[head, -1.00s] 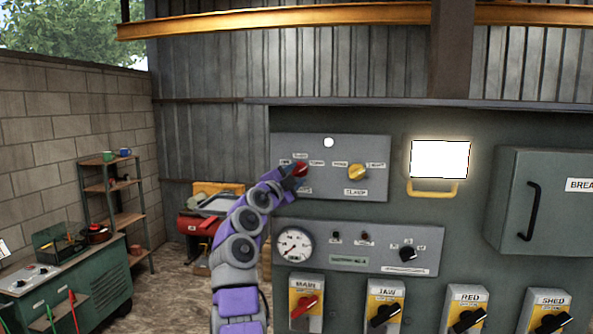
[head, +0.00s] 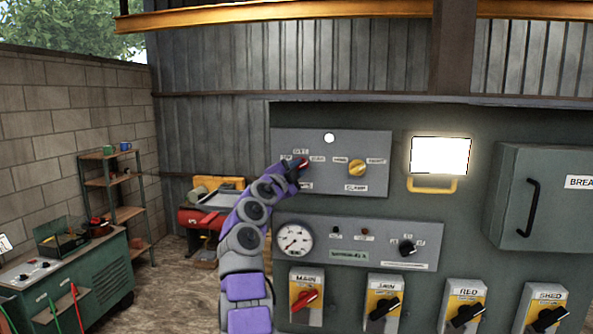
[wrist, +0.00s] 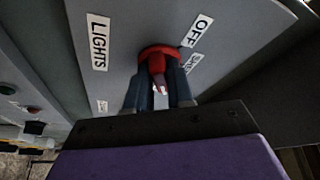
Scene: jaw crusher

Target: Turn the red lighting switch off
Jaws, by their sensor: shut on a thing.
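The red lighting switch (head: 304,163) is on the upper grey panel (head: 340,142), left of a yellow knob (head: 358,168). My gripper (head: 294,170) is at the switch from the lower left and hides part of it. In the wrist view the red switch (wrist: 157,62) sits between the two fingers of my gripper (wrist: 160,92), which are shut on its handle. A white mark shows on the handle's near end. An "OFF" label (wrist: 198,30) is to the upper right of the switch, and a "LIGHTS" label (wrist: 98,42) is to the left.
A lamp (head: 440,155) glows white right of the panel, with a yellow handle below it. A gauge (head: 294,240) and a row of rotary switches (head: 384,300) are lower down. A grey breaker box (head: 550,195) juts out at the right.

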